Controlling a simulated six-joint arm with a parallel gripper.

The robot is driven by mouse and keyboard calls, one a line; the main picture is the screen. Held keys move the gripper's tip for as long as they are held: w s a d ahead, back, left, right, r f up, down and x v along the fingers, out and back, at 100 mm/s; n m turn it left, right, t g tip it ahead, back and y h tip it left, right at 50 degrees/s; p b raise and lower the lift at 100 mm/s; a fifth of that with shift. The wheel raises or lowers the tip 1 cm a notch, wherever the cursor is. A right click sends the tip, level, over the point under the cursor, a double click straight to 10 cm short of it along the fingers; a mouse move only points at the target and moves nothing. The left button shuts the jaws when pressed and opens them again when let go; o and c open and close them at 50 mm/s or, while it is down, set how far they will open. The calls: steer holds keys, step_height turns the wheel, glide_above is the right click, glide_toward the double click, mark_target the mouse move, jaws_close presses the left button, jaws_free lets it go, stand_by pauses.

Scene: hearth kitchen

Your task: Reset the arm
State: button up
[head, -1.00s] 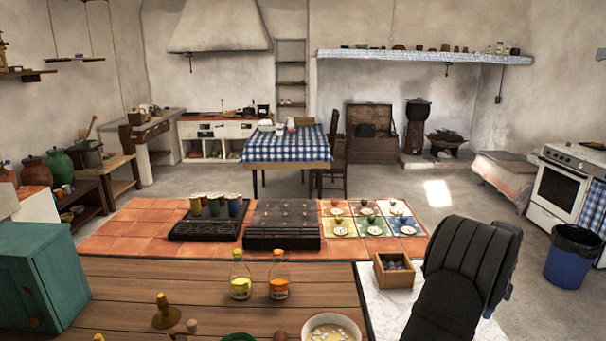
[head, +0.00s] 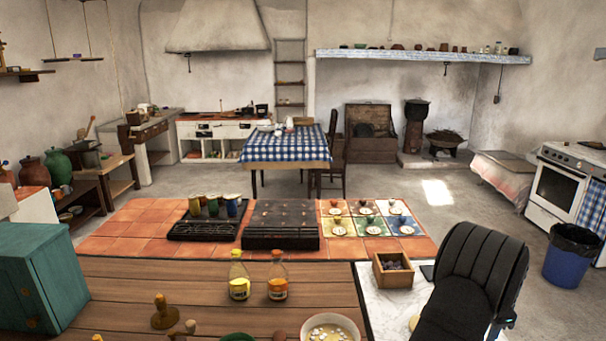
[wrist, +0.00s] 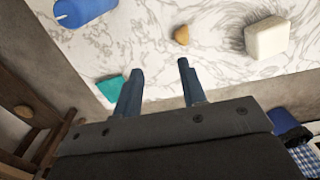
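My arm shows as a large black shape at the lower right of the head view, over the white marble slab (head: 378,305). My gripper's tip is hidden there. In the wrist view my gripper (wrist: 160,68) has its two bluish fingers spread apart, with nothing between them. Beyond the fingers lies a marble surface (wrist: 150,40) with a blue object (wrist: 84,10), a teal piece (wrist: 108,88), a small tan piece (wrist: 181,35) and a white block (wrist: 266,38). The fingers appear clear of all of them.
A wooden box (head: 393,277) with dark contents stands on the slab, left of my arm. Two bottles (head: 239,276) (head: 278,276), a bowl (head: 331,330) and a teal cabinet (head: 40,275) stand on the wooden counter (head: 190,285). A blue bin (head: 568,262) stands at right.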

steer(key=s+d+r, duration=0.2)
steer(key=s+r, duration=0.3)
steer(key=s, duration=0.2)
steer(key=w+a+n, duration=0.2)
steer(key=w+a, duration=0.7)
steer(key=a, duration=0.2)
steer(key=w+a+n, duration=0.2)
steer(key=w+a, duration=0.6)
steer(key=a, duration=0.4)
steer(key=w+a+n, duration=0.1)
steer(key=w+a, duration=0.2)
steer(key=a, duration=1.1)
steer(key=w+a+n, duration=0.2)
steer(key=w+a, duration=0.1)
steer(key=a, duration=1)
steer(key=shift+a+f+n, duration=0.3)
steer(key=shift+a+f, duration=0.1)
steer(key=shift+w, duration=0.1)
